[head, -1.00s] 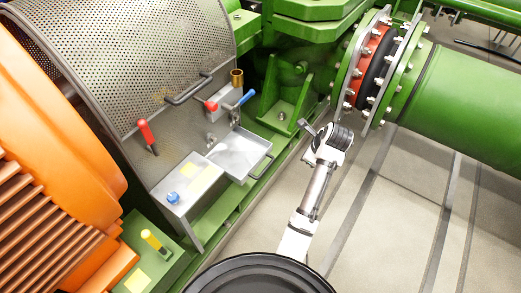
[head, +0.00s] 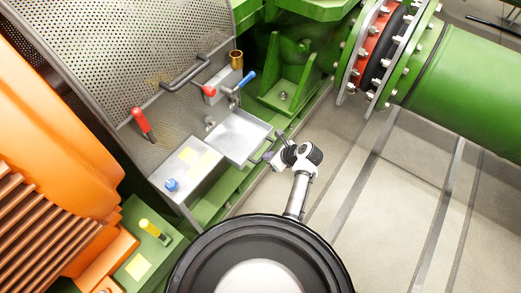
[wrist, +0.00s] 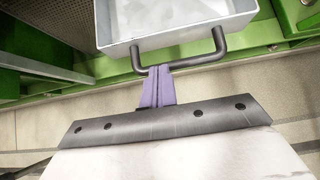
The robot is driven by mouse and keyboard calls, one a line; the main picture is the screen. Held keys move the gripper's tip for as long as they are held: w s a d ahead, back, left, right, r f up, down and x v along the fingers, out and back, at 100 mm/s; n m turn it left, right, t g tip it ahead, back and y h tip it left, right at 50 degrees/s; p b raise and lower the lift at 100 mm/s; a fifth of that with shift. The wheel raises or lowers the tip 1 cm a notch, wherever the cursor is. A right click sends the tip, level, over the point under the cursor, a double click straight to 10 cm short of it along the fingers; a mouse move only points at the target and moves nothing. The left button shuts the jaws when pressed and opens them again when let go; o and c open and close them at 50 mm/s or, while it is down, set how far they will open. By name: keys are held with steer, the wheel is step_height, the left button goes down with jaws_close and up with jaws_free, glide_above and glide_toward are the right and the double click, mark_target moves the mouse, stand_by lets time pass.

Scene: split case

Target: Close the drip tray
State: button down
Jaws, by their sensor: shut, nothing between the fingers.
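The drip tray (head: 238,134) is a shallow grey metal tray that stands out from the machine's side, with its inside visible from above. It also shows at the top of the wrist view (wrist: 180,38). Its dark bar handle (wrist: 193,62) runs along the tray's outer front. My gripper (wrist: 158,70) has purple fingers pressed together, with nothing between them. The fingertips are at the handle's bar, left of its middle in the wrist view. I cannot tell whether they touch it. In the head view my gripper (head: 278,150) is beside the tray's outer end.
A grey box with a blue knob (head: 171,184) adjoins the tray on the left. Green frame rails run below the tray. Open floor (head: 345,215) lies to the right.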

mark_target(254, 150)
steer(key=shift+w+a+r+p, duration=0.1)
steer(key=shift+w+a+p, duration=0.05)
steer(key=shift+w+a, duration=0.55)
steer(key=shift+w+a+p, duration=0.15)
steer(key=shift+w+a, duration=0.35)
steer(key=shift+a, duration=0.3)
steer(key=shift+a, duration=0.1)
steer(key=shift+w+a, duration=0.2)
steer(key=shift+a, duration=0.05)
steer(key=w+a, duration=0.3)
steer(key=a, duration=0.1)
steer(key=w+a, duration=0.3)
steer(key=a, duration=0.2)
steer(key=w+a, duration=0.3)
steer(key=a, duration=0.1)
steer(key=shift+w+a, duration=0.2)
steer(key=shift+w, duration=0.15)
steer(key=shift+d, duration=0.1)
